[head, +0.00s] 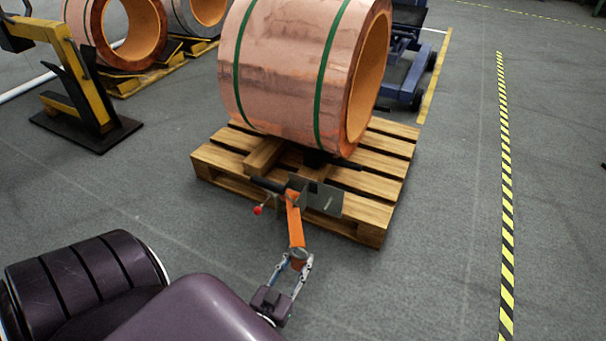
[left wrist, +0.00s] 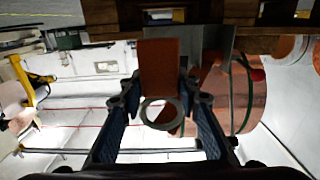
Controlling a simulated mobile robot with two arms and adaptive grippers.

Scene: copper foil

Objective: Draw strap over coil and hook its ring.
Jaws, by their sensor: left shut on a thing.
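The copper coil (head: 285,75) lies on its side on a wooden pallet (head: 378,186), with two green bands around it. An orange strap (head: 295,226) runs from a dark bar and metal plates at the pallet's near edge down to a pale ring. My left gripper (head: 300,259) is shut on the ring, in front of the pallet. In the left wrist view the ring (left wrist: 147,119) sits between the fingers (left wrist: 160,98), with the strap (left wrist: 159,67) stretching away from it. A hook for the ring cannot be made out. My right gripper is not in view.
A metal plate (head: 329,201) and a red knob (head: 257,210) stand at the pallet's near edge. A yellow post on a black base (head: 85,128) is at left. More coils and a blue cart (head: 405,65) stand behind. Floor at right is clear up to a striped line (head: 506,190).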

